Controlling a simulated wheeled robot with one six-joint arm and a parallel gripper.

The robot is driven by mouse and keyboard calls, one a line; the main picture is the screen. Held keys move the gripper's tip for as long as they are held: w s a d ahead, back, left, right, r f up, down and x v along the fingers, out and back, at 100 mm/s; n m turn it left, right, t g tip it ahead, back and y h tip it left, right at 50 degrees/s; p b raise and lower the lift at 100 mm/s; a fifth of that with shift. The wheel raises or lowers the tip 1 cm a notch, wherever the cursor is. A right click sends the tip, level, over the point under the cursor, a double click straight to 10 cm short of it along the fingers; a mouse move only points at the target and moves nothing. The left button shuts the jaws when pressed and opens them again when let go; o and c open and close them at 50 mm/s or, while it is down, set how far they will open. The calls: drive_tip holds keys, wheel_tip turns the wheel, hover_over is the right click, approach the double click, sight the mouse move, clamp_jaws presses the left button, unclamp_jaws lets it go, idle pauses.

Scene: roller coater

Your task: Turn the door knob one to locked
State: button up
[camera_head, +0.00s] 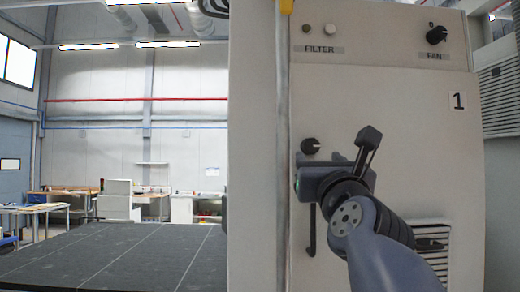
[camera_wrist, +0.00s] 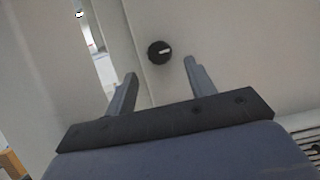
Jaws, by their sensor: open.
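The door knob (camera_head: 311,146) is a small round black knob on the beige cabinet door marked 1. In the wrist view the knob (camera_wrist: 159,52) has a white pointer line aimed to the right and slightly up. My gripper (camera_wrist: 160,72) is open and empty. Its two fingers are spread, with the knob showing between and beyond the tips, apart from them. In the head view my gripper (camera_head: 312,172) is just below the knob; its fingertips are hard to make out there.
A black vertical door handle (camera_head: 312,232) is below the knob, partly behind my gripper. The FAN knob (camera_head: 436,35) and FILTER lights (camera_head: 329,29) are on the panel above. A vent grille (camera_head: 432,240) is at lower right. A dark flat surface (camera_head: 120,255) lies at left.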

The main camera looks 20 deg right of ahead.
sight(313, 149)
drive_tip(key=shift+p+x, duration=0.45)
drive_tip(key=shift+x, duration=2.15)
drive_tip(key=c, duration=1)
